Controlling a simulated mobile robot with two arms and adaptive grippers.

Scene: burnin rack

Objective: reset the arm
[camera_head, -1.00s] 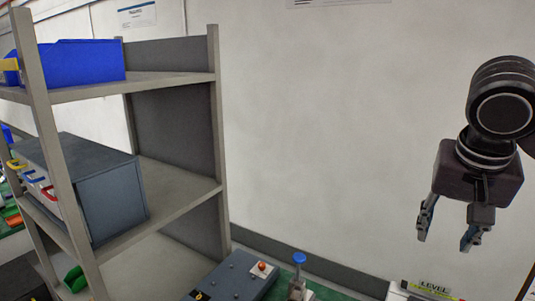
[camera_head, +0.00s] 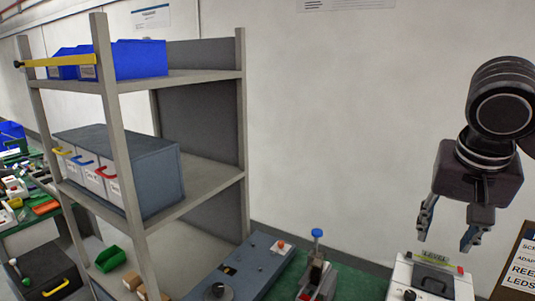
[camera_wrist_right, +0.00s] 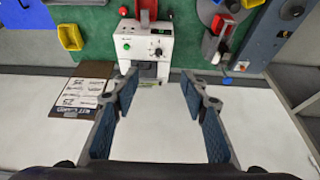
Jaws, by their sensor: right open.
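My right gripper (camera_head: 448,232) hangs fingers down at the right of the head view, in front of the bare wall. Its two fingers are apart with nothing between them. In the right wrist view my right gripper (camera_wrist_right: 160,97) also shows open and empty, with a white box-shaped device (camera_wrist_right: 143,45) beyond its fingertips. That white device (camera_head: 403,272) stands below the gripper in the head view, apart from it. My left gripper is not in either view.
A grey shelf rack (camera_head: 205,184) stands at the left with blue bins (camera_head: 140,58) on top and a grey drawer unit (camera_head: 150,170) below. A blue-grey panel (camera_head: 250,262) and a blue-knobbed clamp (camera_head: 317,250) stand before the wall. A sign board (camera_head: 519,268) stands at the right.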

